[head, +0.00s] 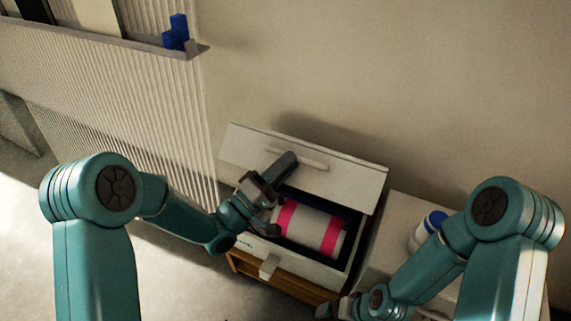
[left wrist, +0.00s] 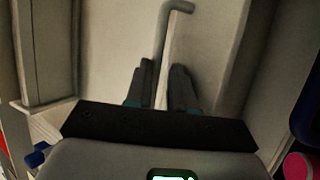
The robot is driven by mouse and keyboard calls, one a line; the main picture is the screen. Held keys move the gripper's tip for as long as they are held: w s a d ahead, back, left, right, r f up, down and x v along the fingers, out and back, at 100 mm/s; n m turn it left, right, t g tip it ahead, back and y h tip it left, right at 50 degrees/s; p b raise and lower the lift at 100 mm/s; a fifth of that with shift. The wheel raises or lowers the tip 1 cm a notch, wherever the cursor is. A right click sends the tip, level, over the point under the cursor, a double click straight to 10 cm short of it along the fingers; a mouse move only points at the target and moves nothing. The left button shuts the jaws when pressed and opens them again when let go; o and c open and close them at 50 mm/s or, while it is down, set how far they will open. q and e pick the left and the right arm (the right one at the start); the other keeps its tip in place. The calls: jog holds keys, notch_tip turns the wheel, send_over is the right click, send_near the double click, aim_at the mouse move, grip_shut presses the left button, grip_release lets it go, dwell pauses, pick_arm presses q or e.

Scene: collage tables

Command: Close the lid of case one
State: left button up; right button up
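Case one is probably the white case (head: 304,268) in the middle of the head view; no label is legible. Its white lid (head: 345,178) stands raised at the back, with a light bar handle (head: 312,162). A white cylinder with pink bands (head: 310,226) lies inside. My left gripper (head: 284,166) is at the lid, by the left end of the handle. In the left wrist view its two dark fingers are apart, with the handle (left wrist: 161,60) running between them; contact is unclear. My right gripper (head: 332,308) is low near the case's front right, mostly hidden by its arm.
The case rests on a wooden stand (head: 290,288). A white surface (head: 392,225) at right carries a white and blue container (head: 425,230). A ribbed panel with a ledge (head: 130,45) holds a blue block (head: 177,33) at upper left. The wall is close behind the lid.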

pick_arm(q)
jog(key=p+v, duration=0.1)
jog(key=v, duration=1.5)
jog(key=shift+p, duration=0.35)
jog(key=shift+s+a+f, duration=0.1)
